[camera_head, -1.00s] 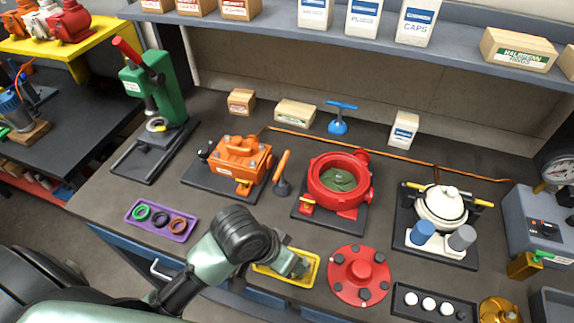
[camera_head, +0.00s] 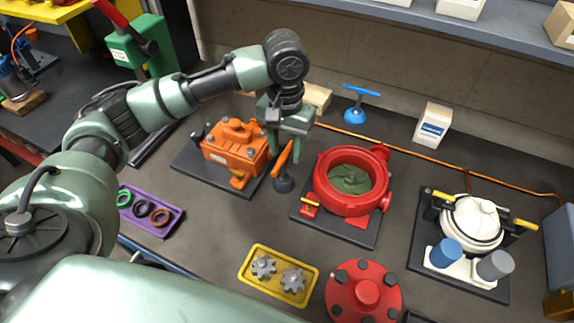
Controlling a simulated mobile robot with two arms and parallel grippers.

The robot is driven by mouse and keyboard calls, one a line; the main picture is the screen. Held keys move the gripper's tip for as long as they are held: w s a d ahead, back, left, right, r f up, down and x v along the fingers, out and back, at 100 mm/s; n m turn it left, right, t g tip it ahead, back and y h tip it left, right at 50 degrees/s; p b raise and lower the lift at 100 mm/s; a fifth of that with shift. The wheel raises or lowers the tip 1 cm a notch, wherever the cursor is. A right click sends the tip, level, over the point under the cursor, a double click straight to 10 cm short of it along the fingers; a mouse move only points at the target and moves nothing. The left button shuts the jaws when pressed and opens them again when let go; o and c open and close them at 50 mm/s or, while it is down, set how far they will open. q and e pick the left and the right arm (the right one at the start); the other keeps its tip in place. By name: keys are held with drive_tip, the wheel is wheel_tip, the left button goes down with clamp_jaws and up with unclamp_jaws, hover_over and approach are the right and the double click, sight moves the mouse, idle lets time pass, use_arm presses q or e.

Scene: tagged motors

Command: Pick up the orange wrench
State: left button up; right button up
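I cannot tell whether either finger touches the wrench. The wrench's top end is partly hidden by the gripper. My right gripper is not in view.
The orange motor (camera_head: 232,146) is close on the left, and the red pump (camera_head: 321,190) close on the right. A blue T-handle tool (camera_head: 359,115) stands behind. A yellow tray (camera_head: 249,264) with gears lies in front. A purple tray (camera_head: 169,229) is at left.

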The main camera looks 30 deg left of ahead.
sight(284, 177)
use_arm(q)
drive_tip(key=shift+s+a+f, duration=0.1)
drive_tip(key=shift+f, duration=0.45)
drive_tip(key=f, duration=0.1)
drive_tip(key=f+p, duration=0.1)
drive_tip(key=f, duration=0.1)
drive_tip(key=f+p, duration=0.1)
drive_tip(key=f, duration=0.1)
drive_tip(key=shift+w+a+f, duration=0.2)
drive_tip(key=shift+w+a, duration=0.05)
drive_tip(key=shift+a, duration=0.15)
drive_tip(key=shift+f, duration=0.65)
drive_tip(key=c, duration=0.9)
clamp_jaws()
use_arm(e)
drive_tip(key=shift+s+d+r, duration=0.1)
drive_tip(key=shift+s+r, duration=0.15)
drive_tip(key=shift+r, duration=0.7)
